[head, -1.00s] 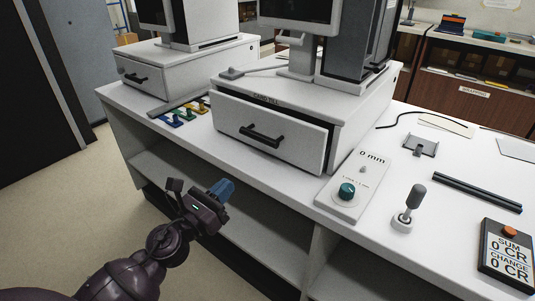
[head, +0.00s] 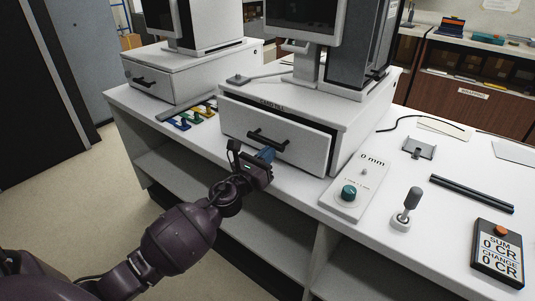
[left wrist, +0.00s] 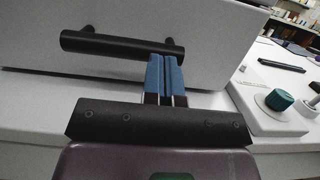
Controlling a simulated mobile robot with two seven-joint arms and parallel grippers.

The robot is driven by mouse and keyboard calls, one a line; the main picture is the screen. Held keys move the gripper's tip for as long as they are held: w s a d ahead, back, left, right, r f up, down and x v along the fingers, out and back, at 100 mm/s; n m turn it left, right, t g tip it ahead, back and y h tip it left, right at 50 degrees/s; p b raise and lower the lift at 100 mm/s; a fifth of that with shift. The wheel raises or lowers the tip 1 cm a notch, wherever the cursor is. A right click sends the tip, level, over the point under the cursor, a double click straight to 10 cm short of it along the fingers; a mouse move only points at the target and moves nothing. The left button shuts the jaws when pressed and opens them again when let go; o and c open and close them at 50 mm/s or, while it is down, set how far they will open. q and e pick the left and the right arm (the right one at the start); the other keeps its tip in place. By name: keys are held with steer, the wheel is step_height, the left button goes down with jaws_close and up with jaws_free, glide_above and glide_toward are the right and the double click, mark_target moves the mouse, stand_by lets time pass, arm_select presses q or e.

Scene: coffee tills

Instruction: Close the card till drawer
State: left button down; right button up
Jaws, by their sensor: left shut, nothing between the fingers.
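The card till drawer (head: 300,148) is white with a black bar handle (head: 268,140). It stands a little out from its white till housing (head: 355,112), with a dark gap along its top and right side. My left gripper (head: 267,154) is shut and empty, its blue fingertips at the drawer front just below the handle. In the left wrist view the blue fingers (left wrist: 165,76) are together, beneath the right part of the handle (left wrist: 118,44), close to the drawer face (left wrist: 50,25). I cannot tell whether they touch it. My right gripper is not in view.
A white panel with a green knob (head: 348,193) and a small lever (head: 407,208) stand on the counter to the right. Another till drawer (head: 150,80) is at the left. Open shelves (head: 255,215) are below the counter.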

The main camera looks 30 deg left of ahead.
arm_select(q)
steer(key=shift+w, duration=0.15)
steer(key=shift+f+x, duration=0.15)
steer(key=shift+x, duration=0.6)
steer(key=shift+f+x, duration=0.15)
steer(key=shift+x, duration=0.6)
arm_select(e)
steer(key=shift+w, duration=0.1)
